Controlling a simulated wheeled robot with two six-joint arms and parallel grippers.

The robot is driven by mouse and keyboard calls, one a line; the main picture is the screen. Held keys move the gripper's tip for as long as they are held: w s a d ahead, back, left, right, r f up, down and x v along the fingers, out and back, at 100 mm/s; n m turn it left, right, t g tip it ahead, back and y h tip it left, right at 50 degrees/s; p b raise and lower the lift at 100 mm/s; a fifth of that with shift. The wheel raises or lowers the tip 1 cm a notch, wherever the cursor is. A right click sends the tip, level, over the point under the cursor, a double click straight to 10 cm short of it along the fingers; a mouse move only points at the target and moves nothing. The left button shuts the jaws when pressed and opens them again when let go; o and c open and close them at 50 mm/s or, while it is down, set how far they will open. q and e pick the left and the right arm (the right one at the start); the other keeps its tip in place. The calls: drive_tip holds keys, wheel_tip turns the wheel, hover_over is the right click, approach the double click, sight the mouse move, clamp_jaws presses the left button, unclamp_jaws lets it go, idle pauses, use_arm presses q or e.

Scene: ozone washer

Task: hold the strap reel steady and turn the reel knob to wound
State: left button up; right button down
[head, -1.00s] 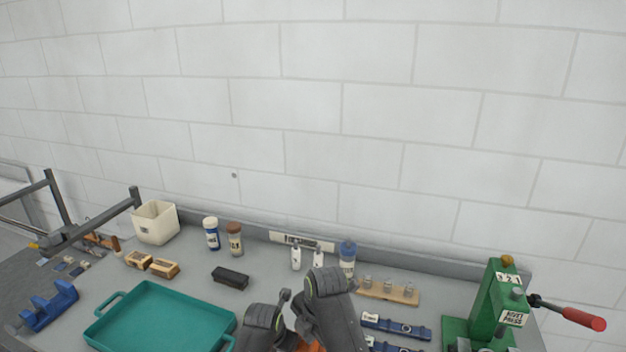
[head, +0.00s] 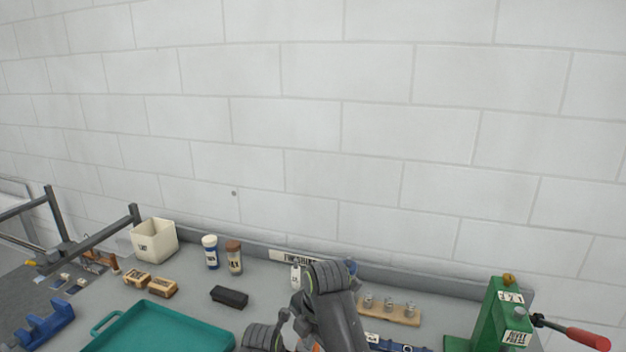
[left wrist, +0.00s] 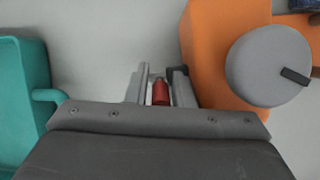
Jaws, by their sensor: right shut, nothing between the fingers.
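The orange strap reel (left wrist: 205,72) lies at the right of the left wrist view. Its round grey knob (left wrist: 262,66) has a dark pointer aimed toward the lower right. My left gripper (left wrist: 160,88) has its two fingers close on either side of a red handle (left wrist: 160,94), left of the orange body. In the head view my arms hide nearly all of the reel; only a small orange patch shows low in the middle. My right gripper (head: 302,326) is shut and empty there, partly hidden by its own arm. It is not visible in the left wrist view.
A teal tray (head: 97,329) is left of my arms; its edge (left wrist: 38,75) shows in the left wrist view. A black block (head: 229,297), bottles and a wooden peg board (head: 388,313) stand behind. A green press (head: 488,322) is at right. The wall closes the back.

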use_arm(q)
drive_tip(key=o, duration=0.3)
drive_tip(key=shift+o, duration=0.2)
